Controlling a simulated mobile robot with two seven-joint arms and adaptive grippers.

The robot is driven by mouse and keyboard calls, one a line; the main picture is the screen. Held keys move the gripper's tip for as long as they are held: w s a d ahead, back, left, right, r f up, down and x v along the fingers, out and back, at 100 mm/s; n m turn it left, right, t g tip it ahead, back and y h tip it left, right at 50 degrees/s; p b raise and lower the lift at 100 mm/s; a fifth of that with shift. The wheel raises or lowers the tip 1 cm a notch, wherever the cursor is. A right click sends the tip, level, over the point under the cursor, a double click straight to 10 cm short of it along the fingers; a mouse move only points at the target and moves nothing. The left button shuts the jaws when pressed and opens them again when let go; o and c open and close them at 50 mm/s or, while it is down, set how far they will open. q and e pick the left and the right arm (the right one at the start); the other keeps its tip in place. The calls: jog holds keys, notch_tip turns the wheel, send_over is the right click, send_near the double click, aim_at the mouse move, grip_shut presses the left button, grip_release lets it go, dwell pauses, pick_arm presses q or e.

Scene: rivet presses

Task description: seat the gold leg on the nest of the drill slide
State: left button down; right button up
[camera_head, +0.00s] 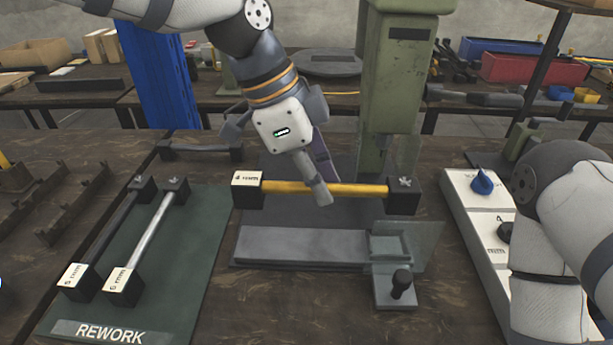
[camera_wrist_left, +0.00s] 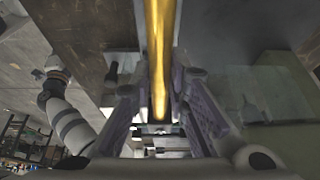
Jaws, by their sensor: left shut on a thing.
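The gold leg (camera_head: 352,189) is a gold bar with a dark block at each end. Its left block (camera_head: 247,187) has a white "4 mm" face, and its right block (camera_head: 403,194) has a pale mark on top. My left gripper (camera_head: 318,192) is shut on the bar near its middle; the bar also runs between the fingers in the left wrist view (camera_wrist_left: 159,50). The leg lies level, seemingly above and behind the drill slide (camera_head: 300,244), a flat grey bar. The slide's right-end nest (camera_head: 391,243) looks empty. My right gripper is not in view.
A green machine column (camera_head: 398,75) stands behind the leg, with a clear panel near it. A black knob (camera_head: 401,283) stands at the slide's front right. The green REWORK mat (camera_head: 180,270) holds two legs. A white panel (camera_head: 475,215) and my right arm are at right.

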pick_arm(q)
jog(key=shift+s+r, duration=0.1)
jog(key=shift+s, duration=0.15)
jog(key=shift+r, duration=0.1)
jog(key=shift+w+f, duration=0.1)
jog(key=shift+f, duration=3.8)
jog(key=shift+f, duration=0.65)
jog(key=c, duration=1.5)
grip_release()
jog(key=shift+o, duration=0.2)
